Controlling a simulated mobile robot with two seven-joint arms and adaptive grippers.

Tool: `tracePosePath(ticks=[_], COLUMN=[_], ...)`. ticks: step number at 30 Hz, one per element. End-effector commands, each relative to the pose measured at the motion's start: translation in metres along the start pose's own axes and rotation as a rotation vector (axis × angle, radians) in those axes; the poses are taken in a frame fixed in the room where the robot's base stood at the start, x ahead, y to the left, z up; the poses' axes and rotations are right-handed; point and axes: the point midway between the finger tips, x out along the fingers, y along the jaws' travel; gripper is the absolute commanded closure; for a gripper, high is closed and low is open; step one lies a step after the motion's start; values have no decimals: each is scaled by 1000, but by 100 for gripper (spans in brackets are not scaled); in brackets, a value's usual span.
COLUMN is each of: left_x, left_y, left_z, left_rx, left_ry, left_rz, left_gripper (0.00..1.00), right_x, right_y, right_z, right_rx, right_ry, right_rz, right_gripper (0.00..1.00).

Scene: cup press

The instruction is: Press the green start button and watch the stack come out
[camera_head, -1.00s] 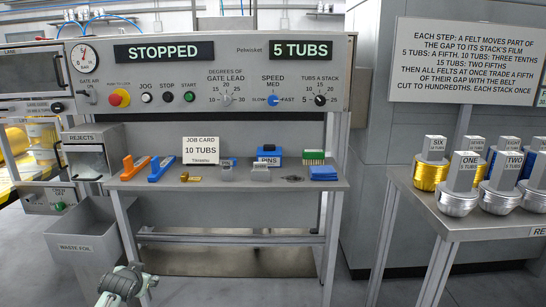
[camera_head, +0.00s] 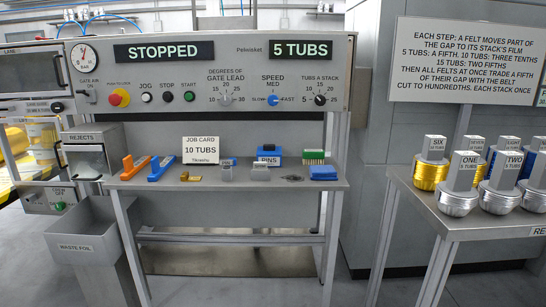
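The green START button (camera_head: 189,97) is on the machine's grey control panel (camera_head: 240,70), to the right of the black STOP button (camera_head: 168,97) and the white JOG button (camera_head: 146,97). The left display reads STOPPED (camera_head: 164,52) and the right one reads 5 TUBS (camera_head: 302,50). The TUBS A STACK knob (camera_head: 320,100) sits at the right of the panel. The job card (camera_head: 201,149) on the shelf reads 10 TUBS. Neither of my grippers is in view.
A red push-to-lock button (camera_head: 119,98) is left of JOG. The narrow shelf (camera_head: 225,184) holds orange and blue tools, small blocks and a PINS box (camera_head: 268,157). Numbered metal stacks (camera_head: 462,185) stand on a right table. A waste foil bin (camera_head: 85,250) is lower left.

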Motion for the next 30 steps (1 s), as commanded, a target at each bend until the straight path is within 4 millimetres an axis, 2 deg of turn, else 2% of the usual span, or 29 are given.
tracePosePath(ticks=[5, 19, 30], left_x=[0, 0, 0], left_y=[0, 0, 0], left_z=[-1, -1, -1], left_rx=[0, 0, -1], left_ry=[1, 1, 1], left_rz=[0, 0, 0], left_gripper=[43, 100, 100], right_x=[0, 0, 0], right_y=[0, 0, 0], right_z=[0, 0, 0], right_rx=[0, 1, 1], right_ry=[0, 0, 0], right_rz=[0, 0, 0], right_gripper=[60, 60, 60])
